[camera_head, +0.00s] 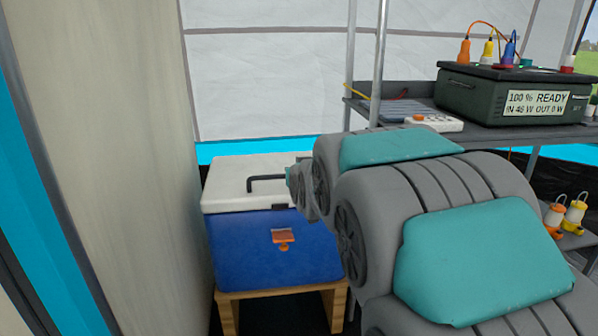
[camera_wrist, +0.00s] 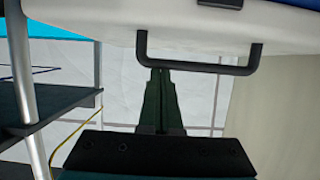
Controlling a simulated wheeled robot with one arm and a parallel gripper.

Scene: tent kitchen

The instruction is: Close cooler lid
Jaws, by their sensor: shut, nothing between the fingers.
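The blue cooler (camera_head: 255,250) stands at the left of the head view, with an orange tag on its front. Its white lid (camera_head: 225,190) lies over the body, and I see no clear gap between them from here. The black lid handle (camera_head: 262,180) stands out from the white lid. In the wrist view the lid (camera_wrist: 110,28) fills the top, with the handle (camera_wrist: 198,66) across its edge. My gripper (camera_wrist: 160,72) is shut and empty, its fingertips close to the handle; contact cannot be told. My arm hides the cooler's right side in the head view.
The cooler rests on a wooden stand (camera_head: 285,298). A pale panel (camera_head: 115,120) rises close on its left. At right a grey shelf (camera_head: 390,100) holds a green power box (camera_head: 480,95), a power strip (camera_head: 435,123) and cables. Small lanterns (camera_head: 573,213) stand lower right.

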